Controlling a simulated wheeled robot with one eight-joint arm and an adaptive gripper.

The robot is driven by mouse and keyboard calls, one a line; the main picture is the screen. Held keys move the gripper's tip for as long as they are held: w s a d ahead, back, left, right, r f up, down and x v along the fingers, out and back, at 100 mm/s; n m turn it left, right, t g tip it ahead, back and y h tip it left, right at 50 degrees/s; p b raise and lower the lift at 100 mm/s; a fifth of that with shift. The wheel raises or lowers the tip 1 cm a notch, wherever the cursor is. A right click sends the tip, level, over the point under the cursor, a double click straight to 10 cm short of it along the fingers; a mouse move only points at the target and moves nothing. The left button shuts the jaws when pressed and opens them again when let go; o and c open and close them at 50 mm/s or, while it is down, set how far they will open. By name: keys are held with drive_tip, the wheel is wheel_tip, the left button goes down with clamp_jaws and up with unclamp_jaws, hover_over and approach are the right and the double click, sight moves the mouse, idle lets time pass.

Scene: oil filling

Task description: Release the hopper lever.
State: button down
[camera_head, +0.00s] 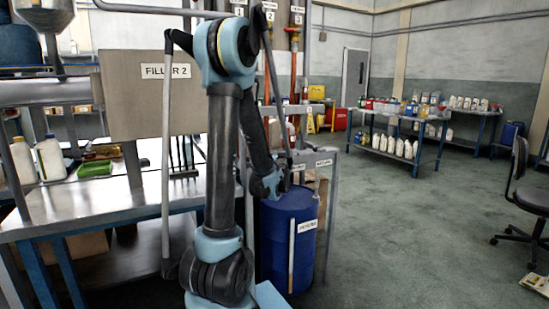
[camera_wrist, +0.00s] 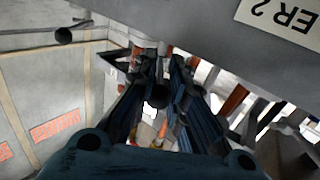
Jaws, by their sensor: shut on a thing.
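In the wrist view my gripper (camera_wrist: 157,82) points away from the camera, its two dark blue-black fingers running forward side by side. A dark round knob, which looks like the end of the hopper lever (camera_wrist: 158,96), sits between the fingers, and the gripper is shut on it. The rest of the lever is hidden by the fingers.
A blue drum (camera_head: 287,235) stands close right of the arm. Another dark knob (camera_wrist: 63,35) shows in the wrist view. Open floor (camera_head: 400,240) lies right.

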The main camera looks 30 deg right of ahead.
drive_tip(key=shift+a, duration=0.2)
idle(0.4)
drive_tip(key=c, duration=1.5)
unclamp_jaws()
drive_tip(key=shift+w, duration=0.1)
drive_tip(key=shift+c, duration=0.2)
drive_tip(key=v, duration=1.2)
drive_tip(key=shift+w+a, duration=0.1)
